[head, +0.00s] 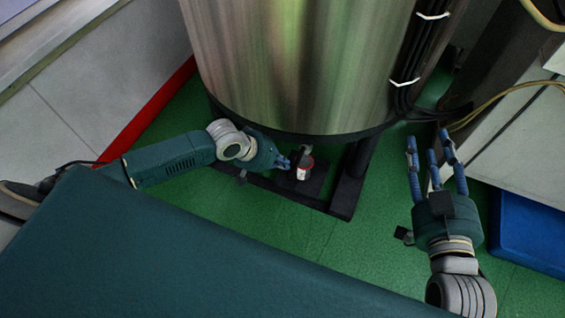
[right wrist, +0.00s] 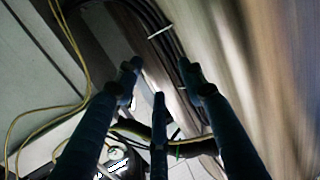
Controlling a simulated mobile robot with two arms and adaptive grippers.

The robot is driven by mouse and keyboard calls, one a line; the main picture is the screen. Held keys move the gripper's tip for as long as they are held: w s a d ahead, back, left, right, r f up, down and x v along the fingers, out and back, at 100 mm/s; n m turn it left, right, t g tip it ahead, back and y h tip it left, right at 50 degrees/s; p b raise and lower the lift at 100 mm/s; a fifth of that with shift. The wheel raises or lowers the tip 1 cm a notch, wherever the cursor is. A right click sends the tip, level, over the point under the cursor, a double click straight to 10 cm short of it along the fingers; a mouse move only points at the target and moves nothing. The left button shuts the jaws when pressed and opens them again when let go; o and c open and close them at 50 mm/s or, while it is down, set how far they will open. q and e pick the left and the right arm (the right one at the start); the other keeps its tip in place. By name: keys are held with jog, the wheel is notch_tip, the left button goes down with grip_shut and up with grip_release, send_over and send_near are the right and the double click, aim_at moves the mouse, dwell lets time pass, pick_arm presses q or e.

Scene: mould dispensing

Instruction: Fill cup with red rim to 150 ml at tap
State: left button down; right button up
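The cup with the red rim (head: 306,162) is small and partly dark in the head view. It stands below the big steel tank, close under a small grey fitting that looks like the tap (head: 305,150). A whitish patch shows on the cup's near side; the liquid level cannot be read. My left gripper (head: 284,163) is just left of the cup, its blue fingertips pointing at it with a slight gap visible. Its finger spacing is too small to judge. My right gripper (head: 431,150) is open and empty, right of the tank; its spread fingers (right wrist: 158,95) fill the right wrist view.
The steel tank (head: 300,65) rests on a black frame (head: 342,200) on the green floor (head: 385,235). Black cables run down the tank's right side. A blue box (head: 530,232) and yellow cables (head: 500,95) lie to the right. A red strip (head: 150,110) edges the left wall.

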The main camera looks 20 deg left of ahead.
jog(key=shift+f, duration=0.1)
jog(key=shift+s+d+f+g+h+p, duration=0.6)
jog(key=shift+s+f+g, duration=0.7)
jog(key=shift+f, duration=1.85)
pick_arm(q)
notch_tip(320, 180, down, 6)
jog(key=m+t+b, duration=0.1)
jog(key=t, duration=0.3)
jog(key=shift+s+f+t+h, duration=0.15)
jog(key=shift+s+t+h, duration=0.15)
jog(key=shift+s, duration=0.1)
pick_arm(e)
notch_tip(320, 180, up, 6)
jog(key=w+a+t+y, duration=0.1)
jog(key=w+t, duration=0.1)
jog(key=shift+w+r+t, duration=0.2)
jog(key=shift+w+t, duration=0.1)
pick_arm(q)
jog(key=shift+f, duration=0.1)
pick_arm(e)
jog(key=shift+a, duration=0.1)
